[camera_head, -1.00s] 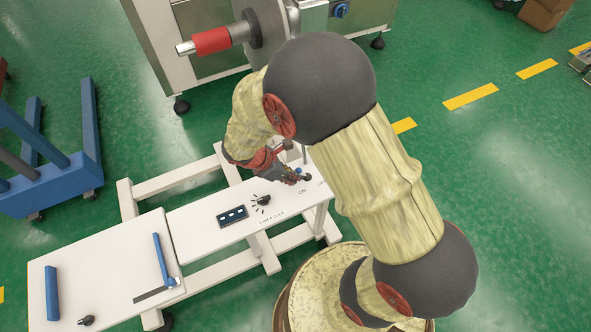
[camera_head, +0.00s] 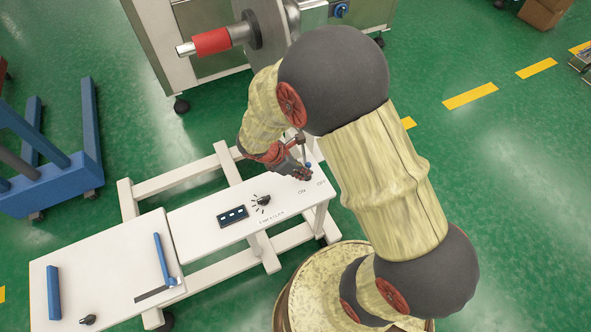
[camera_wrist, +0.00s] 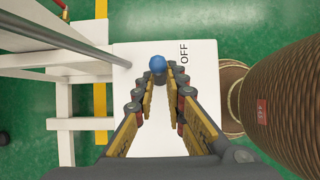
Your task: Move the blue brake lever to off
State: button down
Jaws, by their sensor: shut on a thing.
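The blue ball knob of the brake lever (camera_wrist: 158,62) shows at the fingertips in the wrist view, beside the printed word OFF (camera_wrist: 184,52). In the head view the knob (camera_head: 308,165) stands over the right end of the white panel. My gripper (camera_wrist: 158,75) has its fingers closed in on the knob from both sides. In the head view my gripper (camera_head: 303,173) is low over the panel, at the lever. The lever's shaft and base are hidden by the fingers and knob.
The white panel (camera_head: 205,222) also carries a black rotary knob (camera_head: 263,201) and a small display (camera_head: 232,217). A thin grey rod (camera_wrist: 85,45) rises close to the gripper. A large machine (camera_head: 185,65) stands behind. Blue handles (camera_head: 52,292) are on the left panel.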

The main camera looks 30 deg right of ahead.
jog(key=shift+w+d+r, duration=0.25)
jog(key=shift+w+d, duration=0.1)
jog(key=shift+d, duration=0.25)
jog(key=shift+d+r, duration=0.1)
jog(key=shift+d, duration=0.45)
jog(key=shift+a, duration=0.1)
dwell(0.4)
jog(key=shift+a+f, duration=0.3)
jog(key=shift+a, duration=0.15)
jog(key=p+v, duration=0.6)
jog(key=shift+s+a+r, duration=0.2)
jog(key=shift+r, duration=0.05)
